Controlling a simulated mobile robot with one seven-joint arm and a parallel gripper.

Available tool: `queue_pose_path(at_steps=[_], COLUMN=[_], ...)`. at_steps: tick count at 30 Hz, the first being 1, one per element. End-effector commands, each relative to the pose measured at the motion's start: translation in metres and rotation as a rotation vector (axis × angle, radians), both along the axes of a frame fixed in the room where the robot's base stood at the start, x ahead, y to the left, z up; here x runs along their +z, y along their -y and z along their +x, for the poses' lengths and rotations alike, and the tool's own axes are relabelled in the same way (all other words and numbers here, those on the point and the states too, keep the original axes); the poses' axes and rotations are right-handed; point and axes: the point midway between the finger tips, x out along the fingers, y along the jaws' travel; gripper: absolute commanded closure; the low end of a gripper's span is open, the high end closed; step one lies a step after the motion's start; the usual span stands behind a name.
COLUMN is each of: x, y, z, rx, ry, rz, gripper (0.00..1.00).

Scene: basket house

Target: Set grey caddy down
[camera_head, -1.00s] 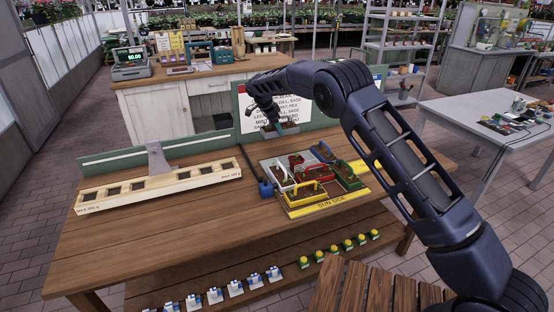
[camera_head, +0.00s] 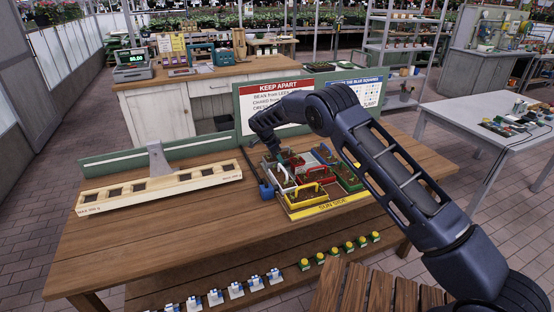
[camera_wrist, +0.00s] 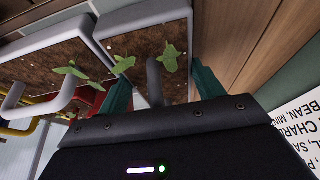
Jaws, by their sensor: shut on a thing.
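My gripper (camera_head: 281,156) is at the back left part of the yellow-edged "SUN SIDE" tray (camera_head: 331,206). In the wrist view its teal fingers (camera_wrist: 161,84) are shut on the upright handle of the grey caddy (camera_wrist: 138,17), which holds dark soil and green seedlings. A white caddy (camera_wrist: 50,38) with a white handle lies close beside it there; their rims nearly touch. In the head view the white caddy (camera_head: 280,177) is just in front of my gripper. The grey caddy is mostly hidden in the head view, so I cannot tell whether its base touches the tray.
Yellow (camera_head: 308,195), red (camera_head: 316,172), green (camera_head: 349,180) and blue (camera_head: 324,152) caddies crowd the tray. A small blue object (camera_head: 266,189) is at its left edge. A long wooden planter (camera_head: 160,188) stands left; sign boards (camera_head: 277,93) stand behind. The front-left tabletop is clear.

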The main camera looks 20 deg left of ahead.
Motion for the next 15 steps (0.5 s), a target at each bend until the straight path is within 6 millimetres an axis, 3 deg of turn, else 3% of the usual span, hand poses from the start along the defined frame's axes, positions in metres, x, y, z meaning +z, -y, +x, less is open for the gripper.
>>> queue_pose_path(at_steps=[3,14,15], x=[-0.0127,-0.0159,-0.0164], y=[0.0001,-0.0001,0.0000], z=[0.0002,0.0002,0.0001], rx=[0.000,-0.001,-0.001], ry=[0.000,0.000,0.000], rz=[0.000,0.000,0.000], gripper=[0.63,0.63,0.29])
